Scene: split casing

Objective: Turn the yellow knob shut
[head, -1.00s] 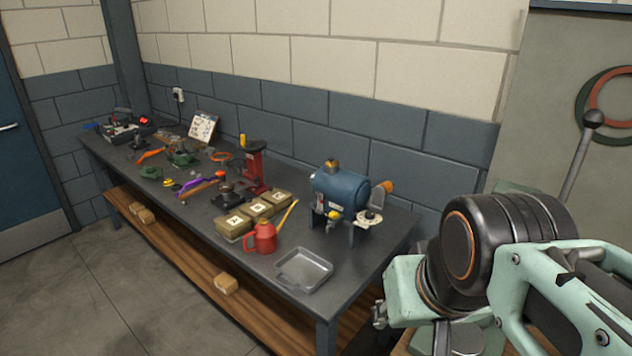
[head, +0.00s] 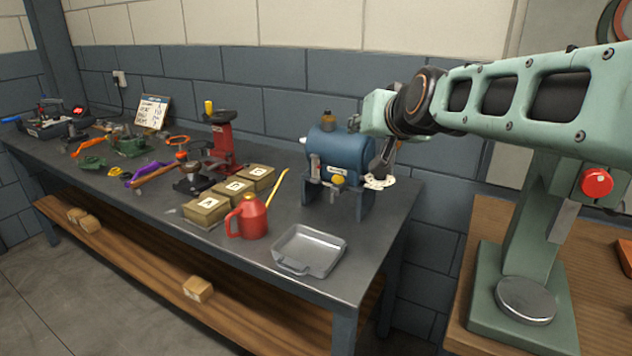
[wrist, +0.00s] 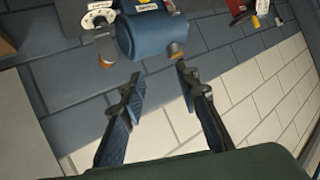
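A blue cylindrical tank (head: 342,150) stands on legs on the grey bench, and its lower end shows in the wrist view (wrist: 152,35). The yellow knob (head: 337,181) sits low on the tank's front. In the wrist view a bit of yellow at the top edge may be this knob; I cannot tell. My gripper (wrist: 157,80) is open and empty, its two dark fingers spread apart, short of the tank. In the head view it is at the tank's right end, partly hidden behind my wrist.
A pale dial plate (head: 379,182) sits at the tank's right; an orange-brown grip (wrist: 107,48) shows there too. A brass cap (head: 327,118) tops the tank. A grey tray (head: 309,250), red oil can (head: 248,218) and several labelled boxes (head: 207,209) stand in front and left.

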